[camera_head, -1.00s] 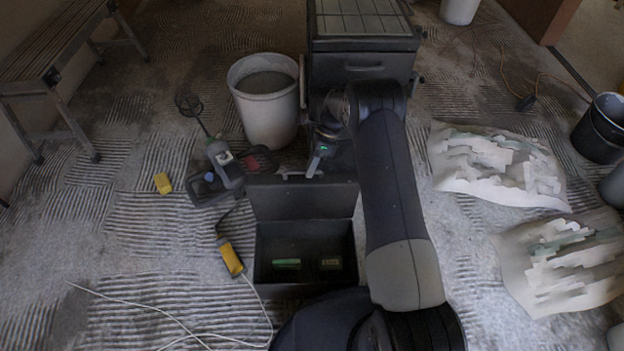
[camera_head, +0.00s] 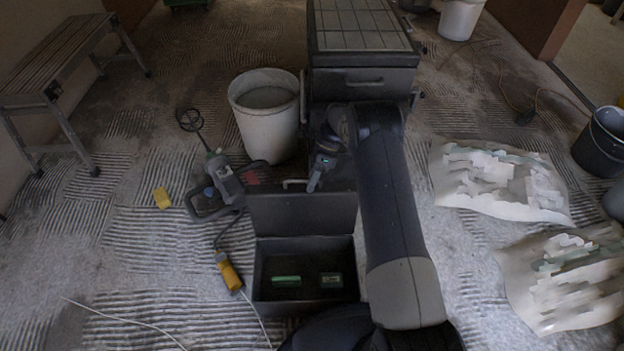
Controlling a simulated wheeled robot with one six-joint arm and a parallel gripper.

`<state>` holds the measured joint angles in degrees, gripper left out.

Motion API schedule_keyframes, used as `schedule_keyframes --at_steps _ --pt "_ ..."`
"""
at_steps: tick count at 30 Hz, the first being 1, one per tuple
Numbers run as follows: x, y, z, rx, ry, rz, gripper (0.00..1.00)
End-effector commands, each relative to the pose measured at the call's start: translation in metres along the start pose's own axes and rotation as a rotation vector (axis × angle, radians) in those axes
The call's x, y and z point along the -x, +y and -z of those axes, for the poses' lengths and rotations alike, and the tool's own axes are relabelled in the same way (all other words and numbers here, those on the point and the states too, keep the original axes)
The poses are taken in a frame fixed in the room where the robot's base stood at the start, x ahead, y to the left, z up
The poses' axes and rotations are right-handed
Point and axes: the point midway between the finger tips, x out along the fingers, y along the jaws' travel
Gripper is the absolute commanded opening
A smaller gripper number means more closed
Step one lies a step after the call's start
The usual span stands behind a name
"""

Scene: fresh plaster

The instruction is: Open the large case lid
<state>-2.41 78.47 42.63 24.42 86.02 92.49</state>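A dark grey case (camera_head: 259,284) stands on the floor just in front of me. Its lid (camera_head: 302,213) is raised, standing up along the case's far edge, with a light handle (camera_head: 294,182) at its top. Two small green-labelled items lie inside the case. My gripper (camera_head: 314,185) is just beyond the lid's top edge, beside the handle, pointing down and toward me. I cannot tell whether it touches the lid, and its fingers are too small and dark to show whether they are open. My arm hides the case's right side.
A dark cabinet (camera_head: 362,83) with a gridded top stands behind the lid. Plaster-smeared sheets (camera_head: 500,182) lie right, near a black bucket (camera_head: 602,140). A bench (camera_head: 55,70) stands far left.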

Motion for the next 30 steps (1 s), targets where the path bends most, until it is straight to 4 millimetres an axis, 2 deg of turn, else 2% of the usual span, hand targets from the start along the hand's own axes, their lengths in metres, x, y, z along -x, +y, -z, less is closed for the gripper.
schedule_keyframes --at_steps 7,10,14,21,25,30 --pt "0.0 0.001 -0.001 0.001 -0.001 -0.003 0.34" --pt "0.007 0.001 -0.001 0.001 -0.002 -0.001 0.34" --pt "0.028 0.001 -0.001 0.001 -0.003 0.002 0.34" --pt "0.078 0.0 0.0 0.0 -0.002 0.003 0.34" --pt "0.095 0.0 0.0 0.001 -0.001 0.002 0.34" --pt "0.106 0.0 0.0 -0.001 -0.001 0.0 0.34"
